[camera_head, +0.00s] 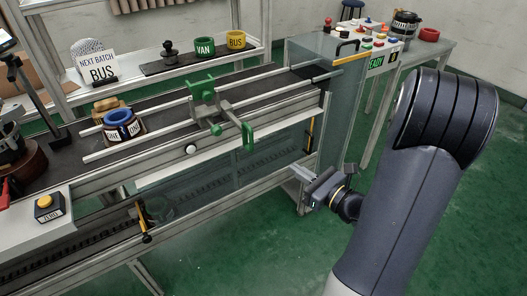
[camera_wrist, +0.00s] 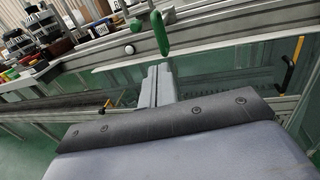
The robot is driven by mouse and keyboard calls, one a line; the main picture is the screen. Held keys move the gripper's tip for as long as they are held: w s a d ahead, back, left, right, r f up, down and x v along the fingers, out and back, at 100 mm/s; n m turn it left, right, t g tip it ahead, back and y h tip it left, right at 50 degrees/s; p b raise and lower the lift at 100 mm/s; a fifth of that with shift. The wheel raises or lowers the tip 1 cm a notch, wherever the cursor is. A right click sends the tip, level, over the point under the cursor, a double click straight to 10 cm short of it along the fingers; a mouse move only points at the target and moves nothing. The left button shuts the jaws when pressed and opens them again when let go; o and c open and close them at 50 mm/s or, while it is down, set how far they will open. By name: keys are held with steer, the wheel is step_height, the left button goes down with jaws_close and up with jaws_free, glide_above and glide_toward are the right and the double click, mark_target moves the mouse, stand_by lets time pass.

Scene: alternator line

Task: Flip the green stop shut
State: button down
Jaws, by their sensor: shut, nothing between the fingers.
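The green stop (camera_head: 203,95) is mounted on the conveyor's guide rails. A flat green piece (camera_head: 248,134) hangs at its near side, over the front rail. In the wrist view a green rounded lever (camera_wrist: 160,33) stands beyond my fingers, near the top middle. My gripper (camera_head: 296,173) is to the right of the stop and lower, in front of the conveyor frame, apart from it. Its fingers (camera_wrist: 156,82) are together and empty. Whether the stop is open or shut I cannot tell.
A blue-and-tan ring part (camera_head: 122,127) sits on the belt left of the stop. A yellow-handled lever (camera_head: 146,222) hangs on the conveyor's front. A glass-sided cabinet (camera_head: 345,110) stands at the conveyor's right end. Green floor (camera_head: 260,260) lies open in front.

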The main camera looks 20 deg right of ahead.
steer(key=shift+a, duration=0.1)
glide_toward(247, 134)
steer(key=w+a, duration=0.2)
steer(key=shift+w+a+f, duration=0.1)
steer(key=shift+a, duration=0.1)
stand_by(0.6)
steer(key=b+x, duration=0.1)
steer(key=x, duration=0.1)
steer(key=b+x, duration=0.1)
steer(key=x, duration=0.1)
steer(key=shift+w+d, duration=0.25)
steer(key=shift+w, duration=0.15)
steer(key=shift+w+a, duration=0.1)
steer(key=shift+w, duration=0.35)
steer(key=shift+r, duration=0.2)
